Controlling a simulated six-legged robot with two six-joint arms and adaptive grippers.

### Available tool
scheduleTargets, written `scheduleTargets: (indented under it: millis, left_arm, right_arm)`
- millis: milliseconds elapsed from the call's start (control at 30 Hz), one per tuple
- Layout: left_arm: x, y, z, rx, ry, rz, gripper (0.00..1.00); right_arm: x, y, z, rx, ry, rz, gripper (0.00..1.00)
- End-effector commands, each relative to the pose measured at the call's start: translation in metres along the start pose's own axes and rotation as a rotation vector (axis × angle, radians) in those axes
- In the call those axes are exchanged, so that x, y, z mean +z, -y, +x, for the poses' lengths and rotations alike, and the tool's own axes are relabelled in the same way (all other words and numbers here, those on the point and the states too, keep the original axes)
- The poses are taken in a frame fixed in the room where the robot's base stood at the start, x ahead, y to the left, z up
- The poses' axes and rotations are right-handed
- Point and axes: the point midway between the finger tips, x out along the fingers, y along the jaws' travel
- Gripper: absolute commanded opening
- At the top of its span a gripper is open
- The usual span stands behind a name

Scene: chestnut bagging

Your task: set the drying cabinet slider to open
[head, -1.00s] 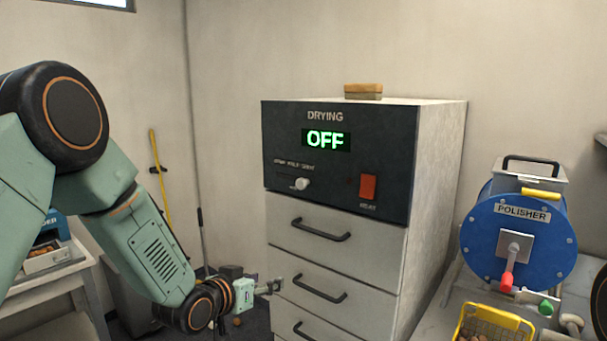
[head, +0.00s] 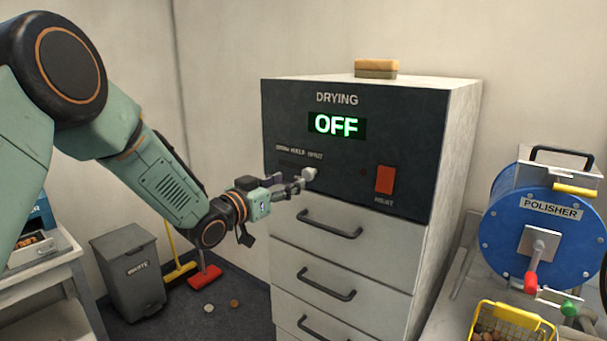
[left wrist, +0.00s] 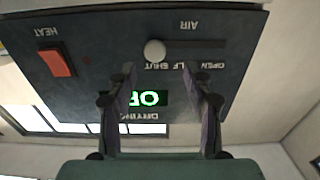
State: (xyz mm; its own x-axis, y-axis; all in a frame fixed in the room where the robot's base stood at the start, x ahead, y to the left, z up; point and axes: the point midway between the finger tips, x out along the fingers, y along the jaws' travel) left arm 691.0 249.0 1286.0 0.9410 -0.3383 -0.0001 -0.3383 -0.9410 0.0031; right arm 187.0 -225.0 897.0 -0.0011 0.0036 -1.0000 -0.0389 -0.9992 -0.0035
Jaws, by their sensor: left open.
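The drying cabinet (head: 345,165) has a dark front panel with a green OFF display. Its pale slider knob (head: 309,174) is at the right, SHUT end of the label row in the head view. In the upside-down left wrist view the knob (left wrist: 154,50) shows at one end of a dark slot (left wrist: 200,45), whose other end is by OPEN. My left gripper (head: 299,185) is open in front of the panel, close to the knob. In the left wrist view its fingertips (left wrist: 158,72) stand either side of the knob's line; I cannot tell whether they touch it. My right gripper is out of view.
A red heat switch (head: 384,180) is right of the knob. Drawers with dark handles (head: 330,230) lie below the panel. A sponge-like block (head: 376,68) sits on top. The blue polisher (head: 530,225) and a yellow basket (head: 512,320) stand right, a waste bin (head: 130,275) left.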

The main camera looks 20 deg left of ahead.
Motion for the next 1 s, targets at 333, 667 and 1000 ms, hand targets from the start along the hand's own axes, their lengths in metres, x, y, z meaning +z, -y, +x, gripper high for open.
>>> scheduleTargets:
  millis: [333, 667, 1000]
  left_arm:
    - [-0.001, -0.004, 0.050, 0.003, 0.001, 0.001, 0.51]
    - [0.000, -0.003, 0.070, 0.004, 0.000, 0.000, 0.51]
    - [0.000, -0.001, 0.070, 0.003, 0.001, -0.001, 0.42]
  right_arm:
    - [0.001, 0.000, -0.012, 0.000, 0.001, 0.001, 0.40]
    - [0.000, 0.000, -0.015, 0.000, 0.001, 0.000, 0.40]
    - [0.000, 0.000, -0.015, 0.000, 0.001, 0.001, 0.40]
